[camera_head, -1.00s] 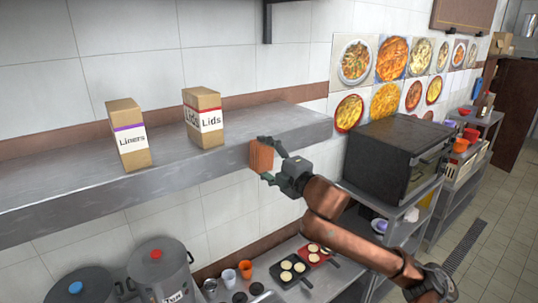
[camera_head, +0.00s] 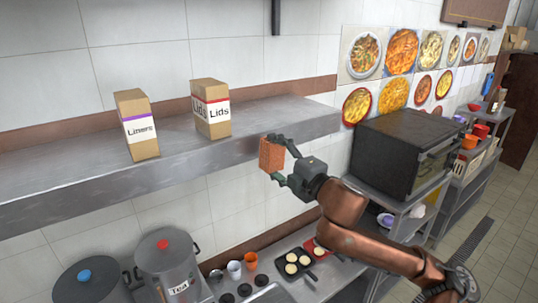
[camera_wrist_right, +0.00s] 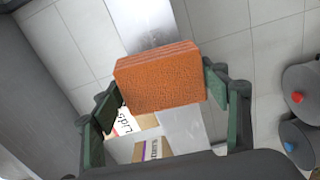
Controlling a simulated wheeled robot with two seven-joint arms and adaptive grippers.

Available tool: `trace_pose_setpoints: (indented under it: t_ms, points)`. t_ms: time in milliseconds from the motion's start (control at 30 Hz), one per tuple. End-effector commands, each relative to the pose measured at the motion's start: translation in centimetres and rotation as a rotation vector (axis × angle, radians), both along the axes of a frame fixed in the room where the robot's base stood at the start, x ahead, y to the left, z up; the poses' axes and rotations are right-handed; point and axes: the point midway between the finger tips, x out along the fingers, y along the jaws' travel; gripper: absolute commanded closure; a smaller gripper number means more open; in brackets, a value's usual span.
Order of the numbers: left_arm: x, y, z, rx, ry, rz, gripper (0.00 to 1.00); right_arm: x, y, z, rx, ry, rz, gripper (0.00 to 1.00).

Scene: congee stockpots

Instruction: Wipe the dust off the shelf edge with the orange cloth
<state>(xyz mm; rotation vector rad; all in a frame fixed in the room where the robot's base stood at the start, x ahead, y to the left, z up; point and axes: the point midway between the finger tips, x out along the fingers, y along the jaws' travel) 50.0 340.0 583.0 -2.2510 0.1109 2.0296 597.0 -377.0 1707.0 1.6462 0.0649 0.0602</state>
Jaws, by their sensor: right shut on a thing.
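The orange cloth (camera_head: 272,155) is a thick folded block. My right gripper (camera_head: 277,158) is shut on it, with fingers on two opposite sides, as the right wrist view shows around the cloth (camera_wrist_right: 160,82). The cloth is at the front edge of the long grey metal shelf (camera_head: 110,187), toward its right end. I cannot tell whether it touches the edge. The shelf also shows in the right wrist view (camera_wrist_right: 150,27), behind the cloth. Dust on the edge is not clearly distinguishable. My left gripper is not in view.
A Liners box (camera_head: 137,125) and a Lids box (camera_head: 211,109) stand on the shelf. Below are stockpots (camera_head: 167,262), cups and pans (camera_head: 292,262). A dark oven (camera_head: 403,150) stands to the right. The shelf's front edge left of the cloth is unobstructed.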

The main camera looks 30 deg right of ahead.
Motion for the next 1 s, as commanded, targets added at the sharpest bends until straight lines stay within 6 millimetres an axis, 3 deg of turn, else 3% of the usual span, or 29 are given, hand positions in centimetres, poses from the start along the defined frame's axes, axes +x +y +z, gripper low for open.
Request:
trace_pose_setpoints:
  t_ms: [200,567,1000]
  points:
    - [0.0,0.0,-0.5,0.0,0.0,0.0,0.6,-1.6,-0.2,-0.1,0.0,0.0,-0.001,0.51]
    - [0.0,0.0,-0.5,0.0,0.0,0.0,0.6,-1.9,-0.2,0.1,0.0,-0.001,-0.001,0.51]
    - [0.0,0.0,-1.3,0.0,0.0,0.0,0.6,-4.8,-0.4,0.0,0.0,-0.001,-0.001,0.51]
